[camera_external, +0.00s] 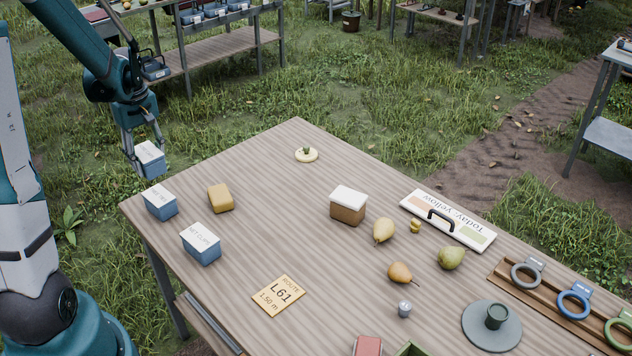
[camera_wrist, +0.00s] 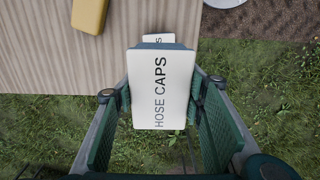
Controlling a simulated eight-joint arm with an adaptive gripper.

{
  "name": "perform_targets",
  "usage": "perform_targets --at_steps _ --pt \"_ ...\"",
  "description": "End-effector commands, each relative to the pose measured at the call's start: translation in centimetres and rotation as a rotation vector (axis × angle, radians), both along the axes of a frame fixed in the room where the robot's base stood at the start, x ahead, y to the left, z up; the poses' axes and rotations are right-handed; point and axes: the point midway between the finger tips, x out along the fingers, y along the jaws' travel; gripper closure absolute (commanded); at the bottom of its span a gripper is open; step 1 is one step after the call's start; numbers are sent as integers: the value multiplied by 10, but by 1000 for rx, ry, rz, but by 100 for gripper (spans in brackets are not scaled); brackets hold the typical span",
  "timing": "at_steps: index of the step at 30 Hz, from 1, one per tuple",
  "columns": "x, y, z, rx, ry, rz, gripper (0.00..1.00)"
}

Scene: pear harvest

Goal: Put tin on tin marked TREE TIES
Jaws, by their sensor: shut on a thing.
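My gripper (camera_external: 147,152) is shut on a blue tin (camera_external: 151,160) with a white lid. In the wrist view the held tin's lid (camera_wrist: 163,90) reads HOSE CAPS, between the two fingers. I hold it in the air just off the table's left corner. A second blue tin with a white lid (camera_external: 161,203) stands on the table near that corner, a little below the held tin in the picture. Its lettering is small and seems to end in TIES. In the wrist view a tin lid (camera_wrist: 158,38) shows beyond the held tin, mostly hidden, with one letter S.
Another blue tin (camera_external: 201,247), seemingly marked NET CLIPS, stands nearby on the table (camera_external: 270,220). A yellow block (camera_external: 221,198) lies close to the marked tin. A brown box with a white lid (camera_external: 347,209), several pears and a sign (camera_external: 470,230) are farther right.

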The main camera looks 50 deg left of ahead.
Motion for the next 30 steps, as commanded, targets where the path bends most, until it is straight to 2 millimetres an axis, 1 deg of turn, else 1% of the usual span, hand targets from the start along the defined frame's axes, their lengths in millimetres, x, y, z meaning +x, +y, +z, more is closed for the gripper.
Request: perform_targets --at_steps 9,13,16,26,30 --pt "1 1 -36 0 0 0 76" --pt "0 0 -48 0 0 0 76" --pt "0 0 -52 0 0 0 76" --pt "0 0 -52 0 0 0 76" --pt "0 0 -57 0 0 0 76"
